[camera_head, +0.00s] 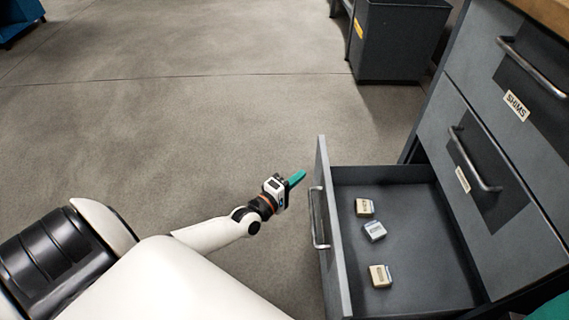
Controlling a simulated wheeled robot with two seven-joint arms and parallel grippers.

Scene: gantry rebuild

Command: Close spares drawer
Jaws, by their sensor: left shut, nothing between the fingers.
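The spares drawer (344,255) is the grey bottom drawer of the cabinet and stands pulled far out toward the left. Its front panel carries a metal bar handle (318,218) on the outer side. Three small boxes lie inside, one of them this tan box (380,276). My left gripper (298,177) has teal fingers, shut and empty. It appears just left of the drawer front, near its far end; I cannot tell whether it touches.
The grey cabinet (478,50) at the right has two shut drawers above, one labelled SHIMS (516,107). A dark bin (398,40) stands behind on the floor. The concrete floor (190,120) left of the drawer is clear. A blue object (18,18) sits far left.

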